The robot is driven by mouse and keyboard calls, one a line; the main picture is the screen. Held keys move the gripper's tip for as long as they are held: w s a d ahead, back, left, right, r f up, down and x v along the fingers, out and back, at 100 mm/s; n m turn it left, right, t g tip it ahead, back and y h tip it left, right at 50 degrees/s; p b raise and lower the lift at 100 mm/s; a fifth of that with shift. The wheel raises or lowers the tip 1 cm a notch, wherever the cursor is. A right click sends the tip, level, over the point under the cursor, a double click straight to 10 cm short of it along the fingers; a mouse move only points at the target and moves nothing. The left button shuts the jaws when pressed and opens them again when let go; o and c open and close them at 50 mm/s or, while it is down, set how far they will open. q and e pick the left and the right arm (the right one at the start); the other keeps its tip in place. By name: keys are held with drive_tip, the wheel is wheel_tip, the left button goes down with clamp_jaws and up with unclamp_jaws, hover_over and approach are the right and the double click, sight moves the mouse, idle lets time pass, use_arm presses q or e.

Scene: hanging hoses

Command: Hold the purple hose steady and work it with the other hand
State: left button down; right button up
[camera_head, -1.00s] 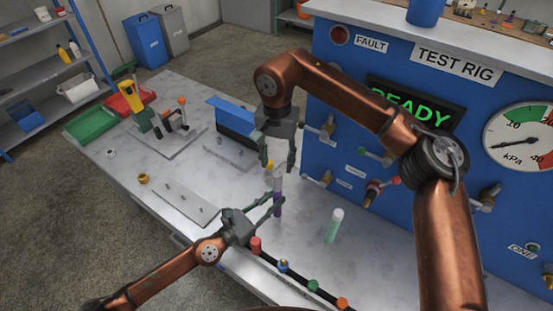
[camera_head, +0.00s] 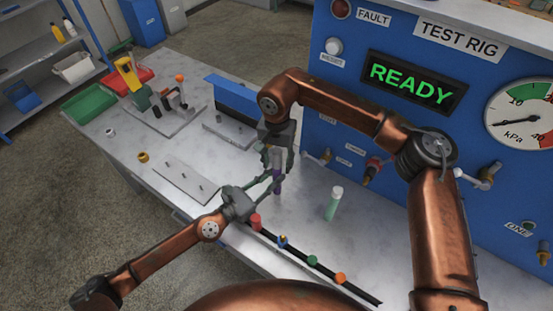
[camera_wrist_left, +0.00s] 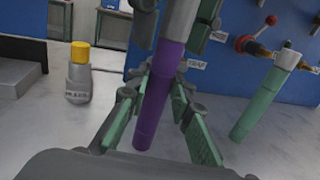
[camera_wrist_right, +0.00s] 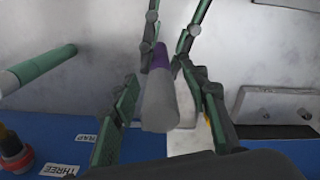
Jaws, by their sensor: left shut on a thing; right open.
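The purple hose (camera_head: 277,186) stands nearly upright above the table, with a grey upper end (camera_wrist_left: 179,22). My left gripper (camera_head: 275,182) is shut on its purple part from the front left. My right gripper (camera_head: 277,156) comes down from above and is open, its fingers on either side of the grey end. In the right wrist view the grey end (camera_wrist_right: 160,107) lies between the right fingers, with a gap visible on at least one side. The left fingers show beyond it around the purple part (camera_wrist_right: 160,58).
A green hose with a white top (camera_head: 332,205) stands to the right. A black strip (camera_head: 297,256) with coloured knobs runs along the front. The blue test rig (camera_head: 340,110) stands behind. A grey bottle with a yellow cap (camera_wrist_left: 78,78) and a grey plate (camera_head: 183,180) are leftward.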

sight(277, 151)
drive_tip(key=shift+c, duration=0.6)
clamp_jaws()
use_arm(q)
drive_tip(key=shift+s+f, duration=0.1)
drive_tip(key=shift+f, duration=0.35)
use_arm(e)
drive_tip(key=shift+a+r, duration=0.1)
drive_tip(key=shift+r, duration=0.8)
use_arm(q)
drive_tip(key=shift+r, duration=0.1)
use_arm(e)
drive_tip(key=shift+r, duration=0.35)
use_arm(q)
drive_tip(key=shift+r, duration=0.35)
use_arm(e)
drive_tip(key=shift+r, duration=2)
drive_tip(key=shift+r, duration=1.5)
